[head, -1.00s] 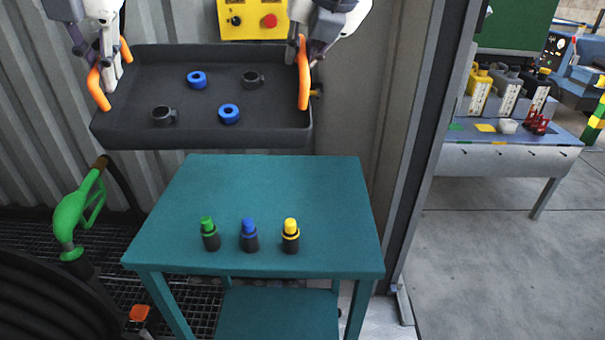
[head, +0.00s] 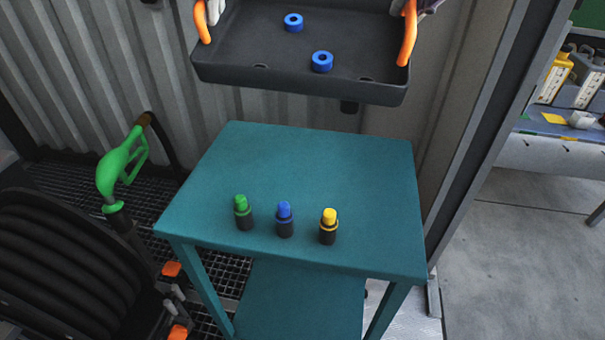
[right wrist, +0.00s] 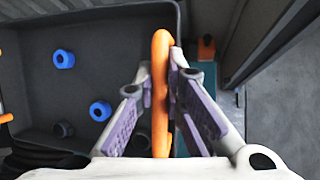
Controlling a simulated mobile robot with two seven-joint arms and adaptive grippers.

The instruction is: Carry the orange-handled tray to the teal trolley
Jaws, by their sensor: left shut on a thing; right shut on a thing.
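The dark grey tray (head: 300,84) hangs in the air past the far edge of the teal trolley (head: 300,160), higher than its top. Its orange handles stand at the left (head: 202,22) and right (head: 408,35). My left gripper (head: 213,10) is shut on the left handle, mostly cut off by the frame top. My right gripper (right wrist: 160,80) is shut on the right handle, clear in the right wrist view. Blue rings (head: 293,22) (head: 322,62) lie in the tray. Dark pieces (right wrist: 62,130) (right wrist: 136,142) show near its front side in the right wrist view.
Green-, blue- and yellow-topped bottles (head: 242,212) (head: 284,219) (head: 328,226) stand in a row near the trolley's front edge. The trolley's far half is bare. A green fuel nozzle (head: 120,170) and black hose reel (head: 70,270) are at left. A workbench (head: 560,150) is at right.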

